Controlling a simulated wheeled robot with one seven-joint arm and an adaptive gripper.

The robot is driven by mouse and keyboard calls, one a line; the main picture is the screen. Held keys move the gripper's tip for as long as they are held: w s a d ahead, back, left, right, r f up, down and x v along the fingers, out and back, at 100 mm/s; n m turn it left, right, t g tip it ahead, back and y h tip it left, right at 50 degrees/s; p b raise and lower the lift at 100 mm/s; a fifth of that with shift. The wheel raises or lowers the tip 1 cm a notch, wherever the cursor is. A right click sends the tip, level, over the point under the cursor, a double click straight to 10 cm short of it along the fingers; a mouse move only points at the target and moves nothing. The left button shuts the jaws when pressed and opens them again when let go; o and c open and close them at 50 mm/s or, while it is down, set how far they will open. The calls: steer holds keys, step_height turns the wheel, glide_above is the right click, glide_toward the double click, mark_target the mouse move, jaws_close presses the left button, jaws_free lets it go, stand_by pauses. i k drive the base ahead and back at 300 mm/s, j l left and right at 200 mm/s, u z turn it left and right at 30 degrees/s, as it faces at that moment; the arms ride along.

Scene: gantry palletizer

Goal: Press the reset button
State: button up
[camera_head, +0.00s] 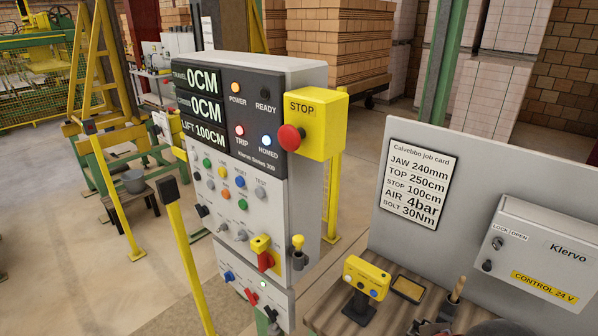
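The grey control cabinet (235,215) stands left of centre, its front panel turned to the left. A blue button (240,181) sits in the upper row of its push buttons, under a small label that seems to read RESET. Nothing covers the blue button. Whether it is pressed in cannot be told. My gripper cannot be made out in this view.
A yellow box with a red STOP button (290,137) juts out at the cabinet's upper right. Displays read 0CM, 0CM and 100CM; TRIP and HOMED lamps glow. A yellow post (186,250) stands left of the cabinet. A wooden bench (340,308) holds a yellow pendant (366,276).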

mark_target(239, 181)
steer(key=i+j+z, duration=0.1)
steer(key=j+z, duration=0.35)
steer(key=j, duration=0.25)
steer(key=j+z, duration=0.45)
steer(key=j, duration=0.3)
steer(key=k+j+z, duration=0.1)
steer(key=j+z, duration=0.35)
steer(key=j, duration=0.25)
